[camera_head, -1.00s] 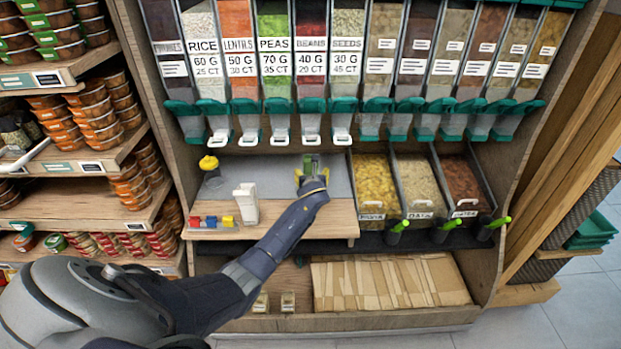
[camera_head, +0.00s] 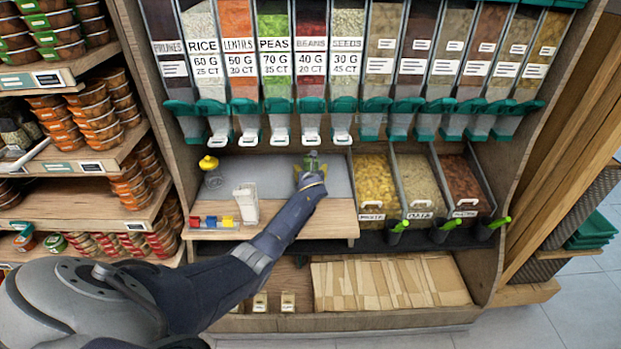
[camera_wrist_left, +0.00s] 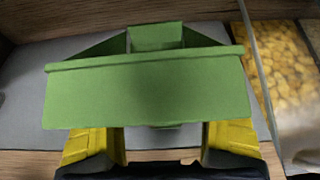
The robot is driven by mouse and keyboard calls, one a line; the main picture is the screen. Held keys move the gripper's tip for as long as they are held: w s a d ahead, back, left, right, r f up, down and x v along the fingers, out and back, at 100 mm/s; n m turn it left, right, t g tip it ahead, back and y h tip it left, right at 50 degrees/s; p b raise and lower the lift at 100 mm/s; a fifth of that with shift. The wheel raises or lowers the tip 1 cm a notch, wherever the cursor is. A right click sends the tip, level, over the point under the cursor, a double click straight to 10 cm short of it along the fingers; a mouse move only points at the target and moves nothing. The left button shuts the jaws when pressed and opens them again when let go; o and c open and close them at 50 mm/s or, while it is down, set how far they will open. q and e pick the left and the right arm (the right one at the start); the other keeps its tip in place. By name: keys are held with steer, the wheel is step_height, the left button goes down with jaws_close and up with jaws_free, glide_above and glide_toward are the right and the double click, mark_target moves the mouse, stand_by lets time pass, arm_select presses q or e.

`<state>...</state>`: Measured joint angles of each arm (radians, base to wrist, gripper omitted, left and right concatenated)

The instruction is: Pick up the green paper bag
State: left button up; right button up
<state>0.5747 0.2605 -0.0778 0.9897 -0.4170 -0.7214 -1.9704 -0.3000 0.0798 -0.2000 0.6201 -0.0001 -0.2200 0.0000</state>
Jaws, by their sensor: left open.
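The green paper bag (camera_wrist_left: 145,90) stands on the grey surface and fills the middle of the left wrist view, with its open top showing. In the head view only a small green part of the bag (camera_head: 312,160) shows above my gripper. My left gripper (camera_head: 310,174) is at the near side of the bag. In the left wrist view its yellow fingers (camera_wrist_left: 160,145) are apart, one at each lower side of the bag. The bag's front covers part of the fingertips, and I cannot tell whether they touch it. My right gripper is not in view.
Open bins of yellow (camera_head: 372,185) and other dry goods stand just right of the bag. A white device (camera_head: 246,204) and a yellow-topped jar (camera_head: 210,172) stand to the left. Dispensers with white spouts (camera_head: 311,138) hang above. A wooden ledge (camera_head: 335,220) runs in front.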

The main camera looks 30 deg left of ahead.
arm_select(q)
steer(key=shift+c, duration=0.4)
steer(key=c, duration=1.4)
steer(key=shift+r, duration=0.15)
